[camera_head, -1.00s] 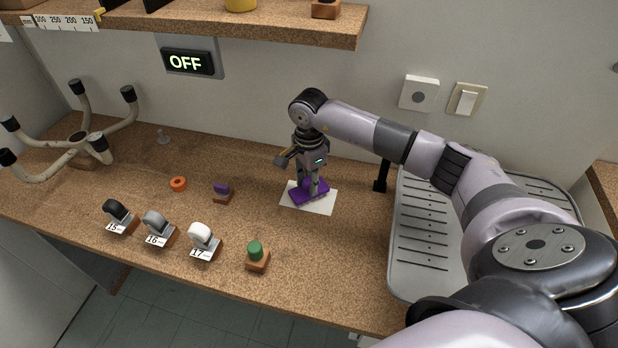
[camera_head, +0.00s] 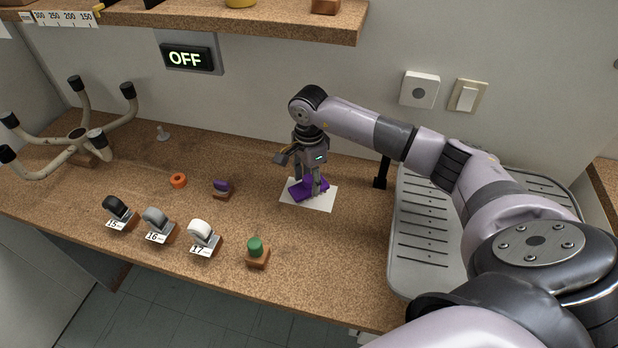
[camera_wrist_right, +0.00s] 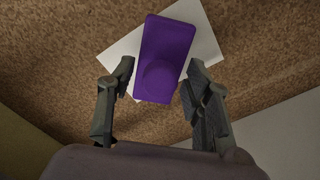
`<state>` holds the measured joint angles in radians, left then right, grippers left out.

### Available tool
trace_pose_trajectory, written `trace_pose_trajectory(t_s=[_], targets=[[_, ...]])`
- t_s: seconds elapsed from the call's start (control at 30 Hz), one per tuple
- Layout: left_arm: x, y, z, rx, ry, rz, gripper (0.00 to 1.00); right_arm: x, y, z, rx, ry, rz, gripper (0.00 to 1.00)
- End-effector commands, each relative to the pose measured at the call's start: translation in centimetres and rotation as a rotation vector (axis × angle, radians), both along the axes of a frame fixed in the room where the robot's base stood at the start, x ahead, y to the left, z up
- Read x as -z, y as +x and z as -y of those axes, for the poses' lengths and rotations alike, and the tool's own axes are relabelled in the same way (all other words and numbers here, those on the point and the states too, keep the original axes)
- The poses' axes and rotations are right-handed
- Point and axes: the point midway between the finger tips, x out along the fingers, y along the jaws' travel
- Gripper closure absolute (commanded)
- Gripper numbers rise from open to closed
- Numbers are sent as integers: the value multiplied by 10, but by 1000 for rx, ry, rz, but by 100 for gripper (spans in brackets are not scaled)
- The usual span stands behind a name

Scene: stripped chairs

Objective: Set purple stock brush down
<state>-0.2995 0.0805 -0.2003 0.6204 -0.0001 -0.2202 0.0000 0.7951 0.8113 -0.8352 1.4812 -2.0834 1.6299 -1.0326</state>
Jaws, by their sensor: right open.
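The purple stock brush (camera_head: 302,191) rests on a white sheet (camera_head: 321,203) on the cork worktop. In the right wrist view the brush (camera_wrist_right: 168,50) shows a flat rectangular body with a round knob, and the white sheet (camera_wrist_right: 205,48) shows around it. My right gripper (camera_head: 312,190) is directly above the brush, pointing down. In the right wrist view its fingers (camera_wrist_right: 160,78) are spread on either side of the knob end with gaps to it. The left gripper is out of view.
A small purple item on a wooden block (camera_head: 222,188), an orange ring (camera_head: 178,180) and a green-topped block (camera_head: 257,251) stand to the left. Numbered holders (camera_head: 203,238) line the front edge. A grey ribbed tray (camera_head: 425,240) lies right, below my arm. A pronged stand (camera_head: 78,134) is far left.

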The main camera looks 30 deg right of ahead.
Motion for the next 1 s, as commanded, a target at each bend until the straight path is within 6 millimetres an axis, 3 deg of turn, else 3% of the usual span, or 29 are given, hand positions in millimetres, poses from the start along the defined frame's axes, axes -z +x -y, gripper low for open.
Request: trace_pose_trajectory(t_s=[0.5, 1.0], targets=[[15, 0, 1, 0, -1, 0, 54, -72, 1, 0, -1, 0, 3, 54], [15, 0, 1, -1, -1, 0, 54, -77, 0, 0, 0, 0, 0, 54]])
